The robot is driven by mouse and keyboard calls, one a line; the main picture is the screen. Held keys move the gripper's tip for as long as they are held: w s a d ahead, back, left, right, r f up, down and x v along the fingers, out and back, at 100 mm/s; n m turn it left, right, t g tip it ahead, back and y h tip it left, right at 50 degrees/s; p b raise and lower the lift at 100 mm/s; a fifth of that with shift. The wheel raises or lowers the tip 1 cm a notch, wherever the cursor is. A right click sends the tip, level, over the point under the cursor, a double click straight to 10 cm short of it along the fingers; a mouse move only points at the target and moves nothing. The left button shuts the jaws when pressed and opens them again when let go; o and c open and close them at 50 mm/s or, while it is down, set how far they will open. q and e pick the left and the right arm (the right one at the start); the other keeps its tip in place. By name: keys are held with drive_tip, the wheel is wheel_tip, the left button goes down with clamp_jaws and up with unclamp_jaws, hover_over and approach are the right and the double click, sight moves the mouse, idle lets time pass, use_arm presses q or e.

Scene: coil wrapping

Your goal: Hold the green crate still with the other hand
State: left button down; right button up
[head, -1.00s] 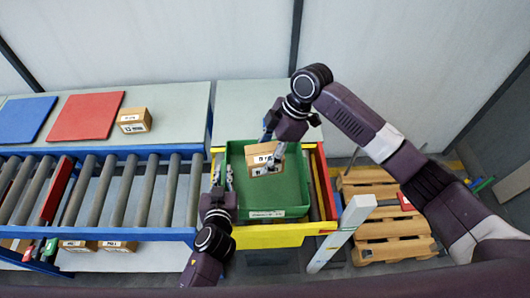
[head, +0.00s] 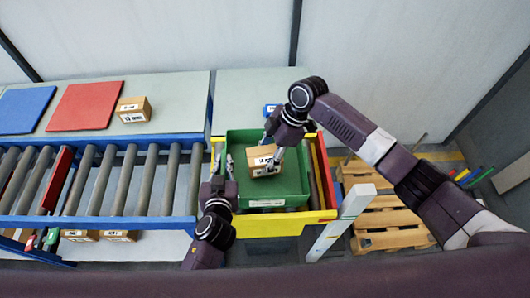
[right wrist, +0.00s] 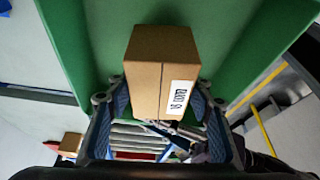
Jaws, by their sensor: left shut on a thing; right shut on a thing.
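The green crate (head: 290,185) sits in the yellow-rimmed frame at the right end of the roller conveyor. My left gripper (head: 229,166) is shut on the crate's left wall. A cardboard box (head: 263,161) with a white label is inside the crate's outline. My right gripper (head: 272,146) reaches over the crate from the back right and is shut on this box. In the right wrist view the box (right wrist: 160,80) sits between the two fingers, with green crate surfaces behind it. I cannot tell whether the box touches the crate floor.
The roller conveyor (head: 125,180) runs to the left. Behind it a table holds a red mat (head: 85,107), a blue mat (head: 24,109) and another cardboard box (head: 134,109). A white post (head: 340,222) and a wooden pallet (head: 395,225) stand to the right.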

drive_tip(key=shift+f, duration=1.6)
drive_tip(key=o, duration=1.7)
drive_tip(key=shift+o, duration=0.8)
drive_tip(key=shift+f, duration=0.2)
drive_tip(key=v, duration=1.2)
drive_tip(key=shift+a+r, duration=0.1)
drive_tip(key=shift+r, duration=0.05)
